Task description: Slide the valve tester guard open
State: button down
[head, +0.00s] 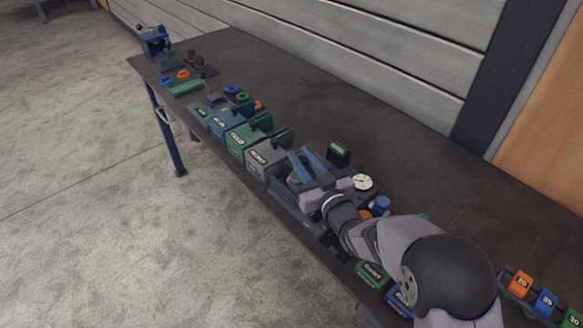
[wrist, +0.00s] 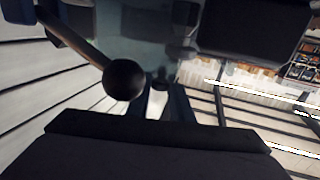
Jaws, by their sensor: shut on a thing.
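My gripper (head: 299,151) is low over the bench at the valve tester. Its two blue fingers point toward the far left. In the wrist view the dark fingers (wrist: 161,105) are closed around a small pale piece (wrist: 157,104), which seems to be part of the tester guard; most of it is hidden. The valve tester (head: 290,207) lies under and around my gripper, largely covered by my wrist. A round white gauge (head: 362,182) and a small box with a green display (head: 338,153) stand behind it. A black ball knob on a rod (wrist: 124,80) shows close by in the wrist view.
Labelled grey (head: 262,160), green (head: 238,142) and blue (head: 219,123) bins line the front edge to the left. A blue vise (head: 155,42) stands at the far left. Labelled orange and blue blocks (head: 545,301) sit at right. The back of the bench (head: 310,110) is clear.

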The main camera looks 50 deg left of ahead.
jog(key=shift+w, duration=0.35)
jog(key=shift+s, duration=0.1)
jog(key=c, duration=1.6)
grip_release()
jog(key=shift+b+v, duration=0.85)
jog(key=shift+v, duration=2.8)
